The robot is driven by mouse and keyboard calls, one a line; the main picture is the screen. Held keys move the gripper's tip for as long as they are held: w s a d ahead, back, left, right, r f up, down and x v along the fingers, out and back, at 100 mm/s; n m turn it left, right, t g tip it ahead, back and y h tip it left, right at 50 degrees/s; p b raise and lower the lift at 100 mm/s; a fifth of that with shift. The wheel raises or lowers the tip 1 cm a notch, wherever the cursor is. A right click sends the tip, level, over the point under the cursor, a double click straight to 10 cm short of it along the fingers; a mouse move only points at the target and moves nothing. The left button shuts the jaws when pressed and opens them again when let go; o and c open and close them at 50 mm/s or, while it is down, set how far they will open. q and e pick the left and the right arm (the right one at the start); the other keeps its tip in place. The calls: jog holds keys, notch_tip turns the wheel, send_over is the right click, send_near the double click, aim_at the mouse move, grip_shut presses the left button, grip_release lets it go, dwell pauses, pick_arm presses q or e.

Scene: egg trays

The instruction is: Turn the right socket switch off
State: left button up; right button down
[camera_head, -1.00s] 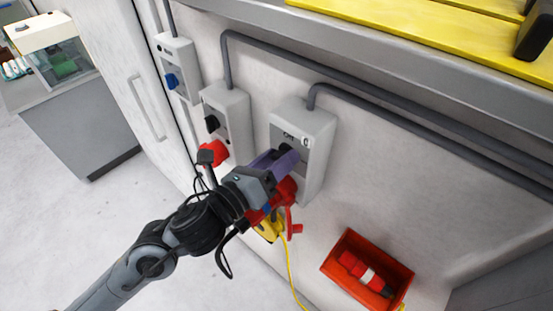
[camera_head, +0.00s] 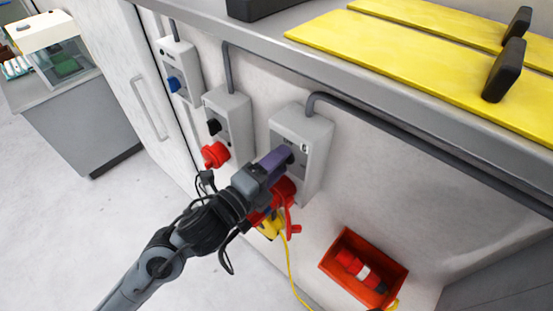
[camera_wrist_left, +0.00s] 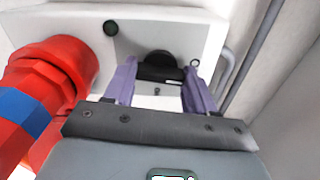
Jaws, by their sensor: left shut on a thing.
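The right socket (camera_head: 312,137) is a grey wall box with a black rotary switch knob, largely hidden by my fingers in the head view. The knob (camera_wrist_left: 158,66) shows between the two purple fingers in the left wrist view. My left gripper (camera_head: 277,158) is shut on this knob, one finger on each side of it; the fingers also show in the left wrist view (camera_wrist_left: 159,82). A red plug (camera_wrist_left: 55,70) sits in the box below the knob. Small white marks on the box face are too small to read surely. My right gripper is out of view.
Two more socket boxes (camera_head: 229,120) (camera_head: 180,70) stand to the left on the wall, one with a red plug (camera_head: 215,154). A shelf with yellow mats (camera_head: 400,70) overhangs above. A red bin (camera_head: 335,265) is at the lower right.

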pick_arm(q)
jog(key=shift+n, duration=0.6)
jog(key=shift+p, duration=0.3)
jog(key=o, duration=1)
jog(key=shift+o, duration=0.2)
